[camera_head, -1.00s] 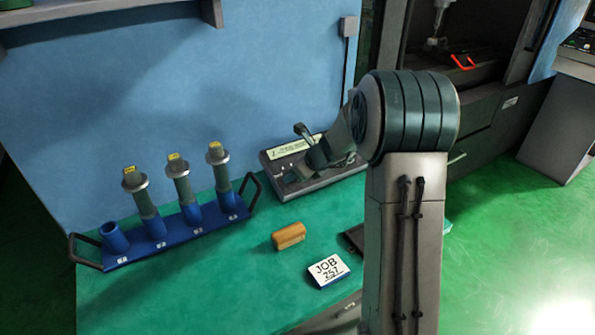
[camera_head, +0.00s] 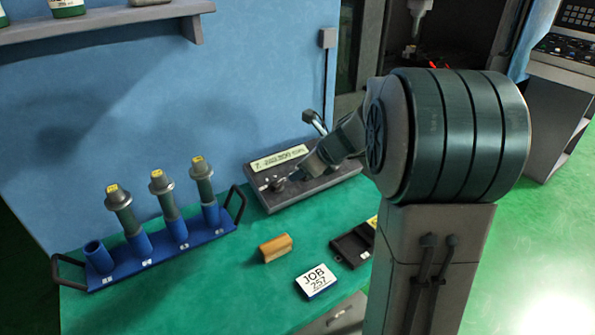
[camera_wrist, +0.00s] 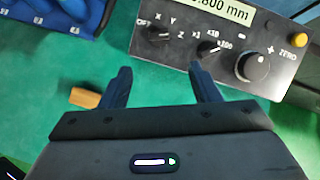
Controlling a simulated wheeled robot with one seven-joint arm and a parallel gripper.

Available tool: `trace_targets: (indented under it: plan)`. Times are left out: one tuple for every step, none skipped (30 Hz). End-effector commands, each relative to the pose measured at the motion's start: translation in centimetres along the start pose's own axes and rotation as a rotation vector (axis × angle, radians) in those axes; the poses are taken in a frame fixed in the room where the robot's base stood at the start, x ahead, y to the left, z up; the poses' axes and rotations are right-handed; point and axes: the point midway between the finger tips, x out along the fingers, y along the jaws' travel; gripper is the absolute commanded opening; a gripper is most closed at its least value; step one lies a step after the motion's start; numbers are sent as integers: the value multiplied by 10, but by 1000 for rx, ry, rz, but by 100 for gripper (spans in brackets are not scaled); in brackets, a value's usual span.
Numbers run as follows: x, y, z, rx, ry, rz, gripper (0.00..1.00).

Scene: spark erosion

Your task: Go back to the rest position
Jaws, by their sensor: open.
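My gripper (camera_wrist: 160,78) is open in the wrist view, with its two dark fingers apart and only green bench top between them. Nothing is held. The readout box (camera_wrist: 225,40), with knobs and a yellow button, lies just beyond the fingertips in that view. In the head view, my raised arm reaches left from its large ribbed joint towards the readout box (camera_head: 345,173). The far end of the arm overlaps the box in the picture, and I cannot tell the gap to it.
A blue rack (camera_head: 163,247) on the left holds several upright tubes. A wooden block (camera_head: 276,248), a JOB 257 card (camera_head: 316,281) and a black tray (camera_head: 352,247) lie on the bench. A shelf (camera_head: 110,24) juts from the blue wall.

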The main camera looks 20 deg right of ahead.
Motion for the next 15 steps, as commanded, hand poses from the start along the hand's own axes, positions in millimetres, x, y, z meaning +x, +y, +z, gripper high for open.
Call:
trace_targets:
  plan:
    - [-2, 0, 0, 1, 0, 0, 56]
    - [-3, 0, 0, 1, 0, 0, 56]
    - [-4, 0, 0, 1, 0, 0, 56]
    - [-4, 0, -1, 1, 1, 1, 56]
    - [-4, 0, -1, 1, 1, 1, 56]
    - [-4, 0, -1, 1, 1, 1, 56]
    - [-4, 0, -1, 1, 1, 1, 56]
    - [-4, 0, -1, 1, 1, 1, 56]
    - [-4, 0, 0, 1, 1, 0, 56]
    - [-4, 0, 0, 1, 1, 0, 56]
    - [-4, 0, 0, 1, 1, 0, 56]
    - [-4, 0, 0, 0, 1, 0, 56]
    - [-4, 0, 0, 0, 1, 0, 56]
    - [-6, 3, 0, -23, 3, 4, 56]
    - [-9, 10, 1, -73, 9, 12, 56]
